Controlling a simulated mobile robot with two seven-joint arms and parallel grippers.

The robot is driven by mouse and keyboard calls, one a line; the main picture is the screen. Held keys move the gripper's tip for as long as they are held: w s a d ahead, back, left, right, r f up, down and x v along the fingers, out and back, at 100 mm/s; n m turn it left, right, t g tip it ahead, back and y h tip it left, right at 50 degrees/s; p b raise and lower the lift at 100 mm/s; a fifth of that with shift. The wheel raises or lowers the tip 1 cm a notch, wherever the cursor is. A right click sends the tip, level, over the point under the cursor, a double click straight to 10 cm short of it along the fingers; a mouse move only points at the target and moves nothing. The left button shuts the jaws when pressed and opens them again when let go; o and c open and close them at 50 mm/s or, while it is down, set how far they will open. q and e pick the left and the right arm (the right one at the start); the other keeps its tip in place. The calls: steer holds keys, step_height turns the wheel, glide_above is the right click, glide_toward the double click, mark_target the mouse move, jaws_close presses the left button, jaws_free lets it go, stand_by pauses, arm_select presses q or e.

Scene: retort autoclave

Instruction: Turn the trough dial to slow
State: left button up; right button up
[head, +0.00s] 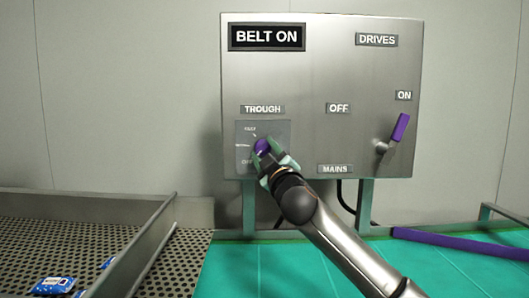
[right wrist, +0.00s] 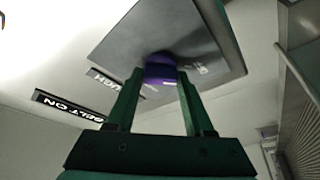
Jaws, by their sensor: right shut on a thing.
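The trough dial (head: 262,146) is a purple knob on a small grey plate under the TROUGH label, at the lower left of the steel control panel. Small markings run down the left of the plate, too blurred to read surely. My right gripper (head: 271,161) is at the dial, reaching up from below right. In the right wrist view its two green fingers are closed on either side of the purple knob (right wrist: 160,68). The fingers hide part of the dial, and its pointer cannot be made out. My left gripper is not in view.
The panel (head: 300,70) carries a BELT ON sign (head: 267,37) and a purple-handled lever (head: 398,130) tilted toward ON at the right. A perforated metal trough (head: 70,255) with blue packets (head: 54,285) lies at lower left. A green surface (head: 250,265) lies below the panel.

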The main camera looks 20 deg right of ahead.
jaws_close()
steer(key=shift+f, duration=0.1)
